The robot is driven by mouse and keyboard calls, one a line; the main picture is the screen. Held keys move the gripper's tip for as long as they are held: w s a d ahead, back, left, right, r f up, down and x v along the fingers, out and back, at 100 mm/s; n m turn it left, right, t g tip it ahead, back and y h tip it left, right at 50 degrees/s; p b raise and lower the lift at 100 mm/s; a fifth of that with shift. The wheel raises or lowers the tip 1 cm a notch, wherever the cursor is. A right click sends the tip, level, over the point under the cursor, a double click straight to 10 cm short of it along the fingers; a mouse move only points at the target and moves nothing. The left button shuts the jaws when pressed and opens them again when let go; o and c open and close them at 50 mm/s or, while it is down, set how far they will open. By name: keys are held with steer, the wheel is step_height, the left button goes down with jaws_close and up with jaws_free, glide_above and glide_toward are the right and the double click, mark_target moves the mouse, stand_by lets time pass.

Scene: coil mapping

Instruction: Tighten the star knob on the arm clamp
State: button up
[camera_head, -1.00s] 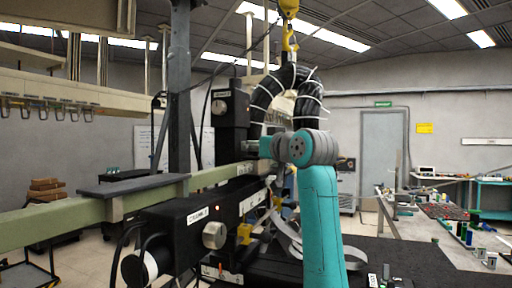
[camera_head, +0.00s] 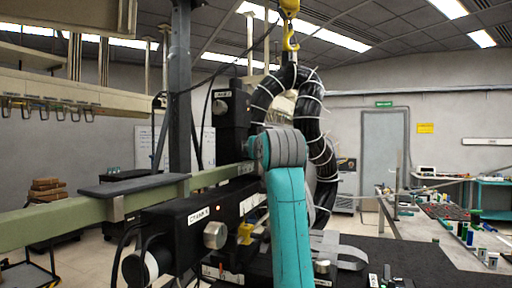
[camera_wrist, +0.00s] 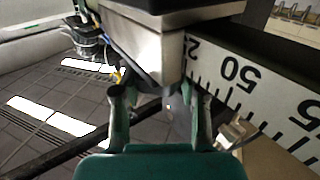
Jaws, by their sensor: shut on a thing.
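My gripper (camera_wrist: 160,118) shows in the wrist view, its two green fingers apart on either side of a small grey part, the star knob (camera_wrist: 180,118). The knob's lobes cannot be made out. A pale metal block with a black top (camera_wrist: 146,50), apparently the arm clamp, sits just beyond the fingers. In the head view my turquoise arm reaches up to the green beam and hides my gripper and the knob. Black housings with round silver knobs (camera_head: 215,235) sit on the beam left of my arm.
A white scale with black numbers (camera_wrist: 240,85) runs along the beam. A thick black cable bundle (camera_head: 312,95) hangs from a yellow hook (camera_head: 290,42) close to my arm. A bench with small parts (camera_head: 445,215) stands at right.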

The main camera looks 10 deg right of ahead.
steer(key=o, duration=1.2)
steer(key=shift+c, duration=0.2)
steer(key=s, duration=1.2)
steer(key=shift+a, duration=0.25)
